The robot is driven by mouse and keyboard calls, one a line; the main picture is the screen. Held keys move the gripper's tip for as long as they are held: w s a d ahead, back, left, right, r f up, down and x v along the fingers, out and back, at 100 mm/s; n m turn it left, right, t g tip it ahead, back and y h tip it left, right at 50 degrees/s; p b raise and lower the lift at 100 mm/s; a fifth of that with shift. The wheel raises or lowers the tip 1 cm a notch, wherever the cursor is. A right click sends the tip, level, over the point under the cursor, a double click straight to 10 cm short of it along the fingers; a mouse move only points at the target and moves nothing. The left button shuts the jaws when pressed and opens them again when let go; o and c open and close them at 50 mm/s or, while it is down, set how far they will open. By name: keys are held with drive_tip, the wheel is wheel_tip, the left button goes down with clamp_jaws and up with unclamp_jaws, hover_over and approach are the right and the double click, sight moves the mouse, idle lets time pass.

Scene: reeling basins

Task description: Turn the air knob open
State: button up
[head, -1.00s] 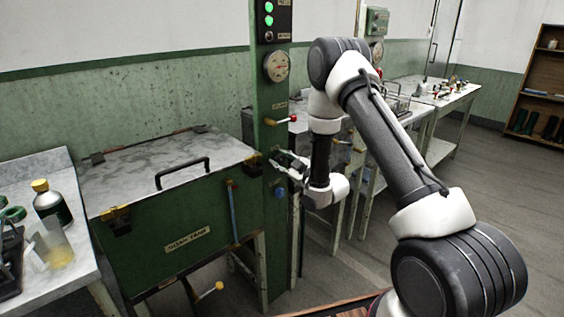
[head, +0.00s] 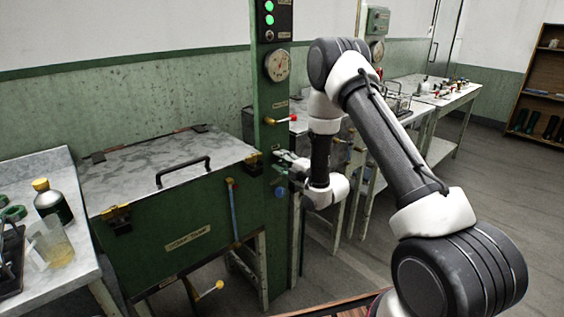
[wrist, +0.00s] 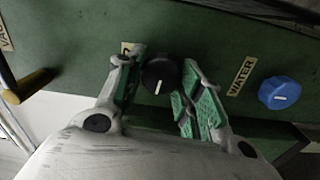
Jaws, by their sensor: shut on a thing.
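The air knob (wrist: 160,73) is a round black knob with a white line mark, on the green post in the wrist view. Its line runs nearly up and down in that picture, tilted slightly. My gripper (wrist: 155,88) is shut on it, with one green-padded finger on each side. A small label left of the knob is mostly covered by a finger. In the head view my gripper (head: 283,164) is at the green post (head: 270,225), and it hides the black knob there.
A blue knob (wrist: 280,93) beside a "WATER" label sits close right of my gripper. A yellow-ended lever (wrist: 30,87) is at left.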

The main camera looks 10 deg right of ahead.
drive_tip(key=shift+n, duration=0.7)
drive_tip(key=shift+f, duration=0.1)
drive_tip(key=o, duration=1)
drive_tip(key=v, duration=1.2)
